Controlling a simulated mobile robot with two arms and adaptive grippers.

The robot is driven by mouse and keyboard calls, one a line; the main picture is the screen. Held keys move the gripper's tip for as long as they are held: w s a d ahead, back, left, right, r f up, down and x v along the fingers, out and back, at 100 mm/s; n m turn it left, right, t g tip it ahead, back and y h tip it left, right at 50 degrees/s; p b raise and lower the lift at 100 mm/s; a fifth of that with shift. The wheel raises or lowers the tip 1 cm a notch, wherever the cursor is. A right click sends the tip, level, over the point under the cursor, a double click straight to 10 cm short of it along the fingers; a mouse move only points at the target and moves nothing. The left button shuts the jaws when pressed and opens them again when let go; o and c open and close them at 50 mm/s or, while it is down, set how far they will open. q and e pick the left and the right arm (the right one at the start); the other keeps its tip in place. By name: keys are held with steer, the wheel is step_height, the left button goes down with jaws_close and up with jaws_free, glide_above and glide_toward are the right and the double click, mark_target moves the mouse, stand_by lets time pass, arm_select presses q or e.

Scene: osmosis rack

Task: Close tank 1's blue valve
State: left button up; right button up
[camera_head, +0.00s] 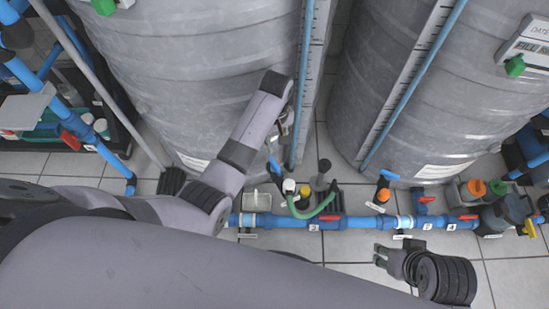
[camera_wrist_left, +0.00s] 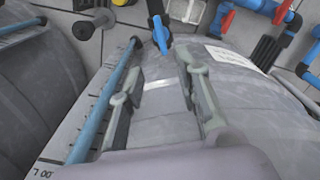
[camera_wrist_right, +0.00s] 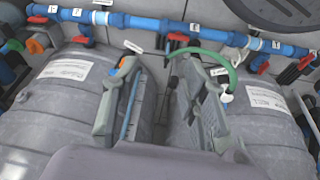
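Two grey tanks stand side by side, the left tank (camera_head: 205,70) and the right tank (camera_head: 440,110); I cannot read their numbers. A blue valve handle (camera_head: 274,168) sits low by the left tank, next to a white fitting (camera_head: 289,186) with a green hose. In the left wrist view the blue handle (camera_wrist_left: 160,33) shows beyond my fingertips. My left gripper (camera_head: 285,122) is above it by the left tank, apart from it. In its wrist view the fingers (camera_wrist_left: 158,88) are spread and empty. My right gripper (camera_head: 381,256) is low in front of the pipe; its fingers (camera_wrist_right: 157,85) are spread and empty.
A blue pipe (camera_head: 352,222) with red-handled valves (camera_head: 330,217) runs along the floor before the tanks. A blue level tube (camera_head: 301,85) rises beside the left tank. An orange-topped valve (camera_head: 383,194) stands by the right tank. Tiled floor (camera_head: 350,248) is free in front.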

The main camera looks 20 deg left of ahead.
arm_select(q)
step_height(320, 180, down, 4)
steer(key=b, duration=0.4)
glide_above(275, 165)
step_height(275, 165, down, 6)
arm_select(e)
steer(key=w+a+r+t+y, duration=0.1)
steer(key=w+a+r+t, duration=0.15)
steer(key=w, duration=0.35)
steer(key=w+a+r+t+y, duration=0.1)
steer(key=w+t, duration=0.3)
steer(key=w, duration=0.1)
arm_select(q)
step_height(275, 165, down, 3)
steer(key=shift+f+b, duration=0.1)
steer(key=shift+b, duration=0.6)
step_height(275, 165, down, 3)
steer(key=shift+r+b, duration=0.1)
steer(key=shift+b, duration=0.6)
arm_select(e)
steer(key=w+a+r+t+y, duration=0.1)
steer(key=w+r+t, duration=0.2)
steer(key=r, duration=0.3)
steer(key=w+a+r+t+y, duration=0.1)
steer(key=w+a+r+t, duration=0.1)
steer(key=r+t, duration=0.3)
steer(key=shift+w+a+r+n, duration=0.25)
steer(key=shift+w+r+n, duration=0.15)
steer(key=shift+r, duration=0.7)
